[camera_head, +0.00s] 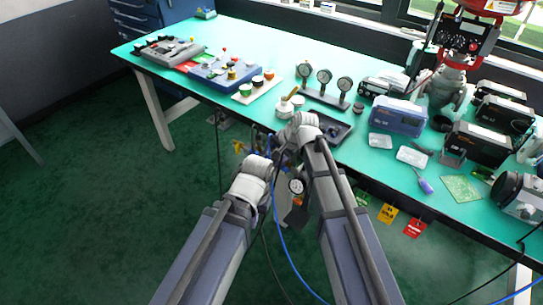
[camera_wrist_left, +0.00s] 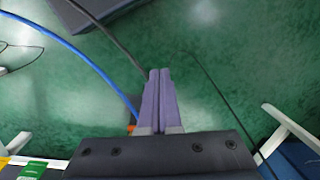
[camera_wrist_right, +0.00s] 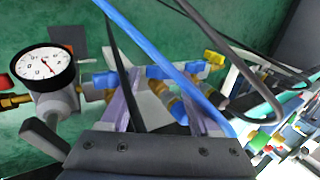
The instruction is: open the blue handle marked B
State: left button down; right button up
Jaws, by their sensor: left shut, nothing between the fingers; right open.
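Blue handle parts show in the right wrist view: one at the left (camera_wrist_right: 105,79), one in the middle (camera_wrist_right: 158,72) partly behind a blue hose. No letter B is readable, so I cannot tell which is marked. Brass and blue valve fittings (camera_wrist_right: 172,102) lie below, between and behind the fingers. My right gripper (camera_wrist_right: 155,90) is open, its fingers spread on either side of the middle fittings; contact is not clear. My left gripper (camera_wrist_left: 160,72) is shut and empty, pointing over the green floor. In the head view my arms hide most of the valves.
A pressure gauge (camera_wrist_right: 46,68) stands left of the right gripper. A yellow handle (camera_wrist_right: 213,58) is to its right. A blue hose (camera_wrist_right: 150,50) and dark cables cross in front. The green table (camera_head: 290,62) carries instruments. Open floor (camera_head: 110,210) lies to the left.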

jog(key=p+v, duration=0.5)
jog(key=v, duration=0.1)
jog(key=shift+s+d+r, duration=0.1)
jog(key=shift+s+r, duration=0.05)
jog(key=shift+r, duration=0.2)
jog(key=shift+f, duration=0.1)
